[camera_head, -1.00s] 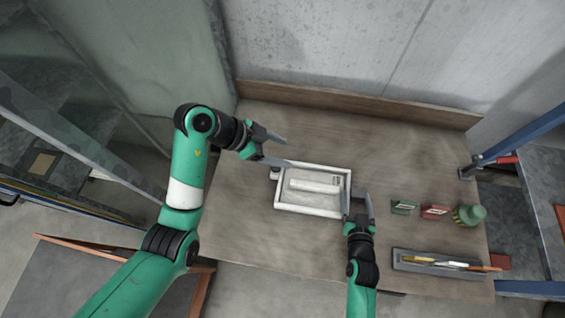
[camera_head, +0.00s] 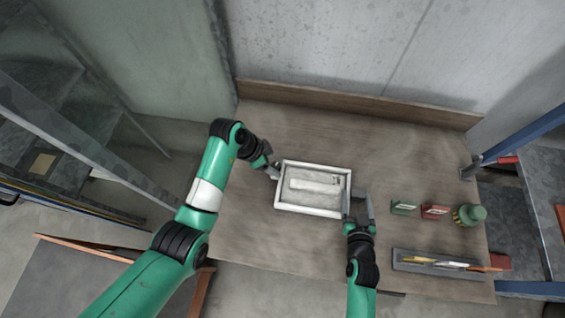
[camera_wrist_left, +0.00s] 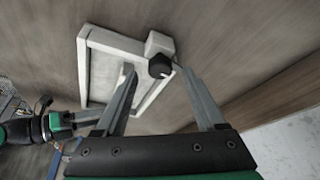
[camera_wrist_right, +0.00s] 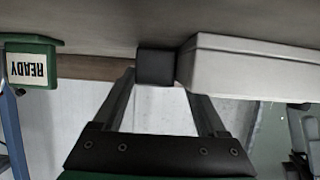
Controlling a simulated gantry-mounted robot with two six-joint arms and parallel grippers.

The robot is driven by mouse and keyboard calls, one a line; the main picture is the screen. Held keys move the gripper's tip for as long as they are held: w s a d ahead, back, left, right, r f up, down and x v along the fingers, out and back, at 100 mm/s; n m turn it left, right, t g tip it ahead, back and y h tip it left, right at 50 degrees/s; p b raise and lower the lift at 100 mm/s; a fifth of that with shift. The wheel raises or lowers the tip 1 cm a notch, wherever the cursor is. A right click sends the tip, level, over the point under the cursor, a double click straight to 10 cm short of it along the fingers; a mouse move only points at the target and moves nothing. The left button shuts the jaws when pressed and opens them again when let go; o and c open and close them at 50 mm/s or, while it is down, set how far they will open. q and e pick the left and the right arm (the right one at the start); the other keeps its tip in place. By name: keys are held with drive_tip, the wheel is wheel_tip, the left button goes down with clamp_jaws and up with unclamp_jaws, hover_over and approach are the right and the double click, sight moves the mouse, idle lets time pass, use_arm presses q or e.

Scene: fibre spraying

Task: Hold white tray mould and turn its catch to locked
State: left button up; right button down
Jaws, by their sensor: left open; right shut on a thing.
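The white tray mould (camera_head: 313,213) lies on the workbench, a shallow rectangular frame with a pale panel inside. In the left wrist view, the mould (camera_wrist_left: 112,42) has a white block at one corner carrying the catch, a black knob (camera_wrist_left: 160,66). My left gripper (camera_head: 275,173) is open at the mould's left side; its fingertips (camera_wrist_left: 158,75) lie on either side of the knob in that view, contact unclear. My right gripper (camera_head: 357,193) is at the mould's right side, shut on a black block (camera_wrist_right: 155,67) that adjoins the mould's wall (camera_wrist_right: 245,68).
Right of my right gripper stand a green box (camera_head: 403,207), a red box (camera_head: 434,211) and a green bottle (camera_head: 469,215). A grey tray (camera_head: 405,266) with thin tools lies at the front right. The bench behind the mould is clear.

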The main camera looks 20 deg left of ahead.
use_arm(q)
drive_tip(key=shift+x, duration=1)
drive_tip(key=shift+r, duration=0.1)
clamp_jaws()
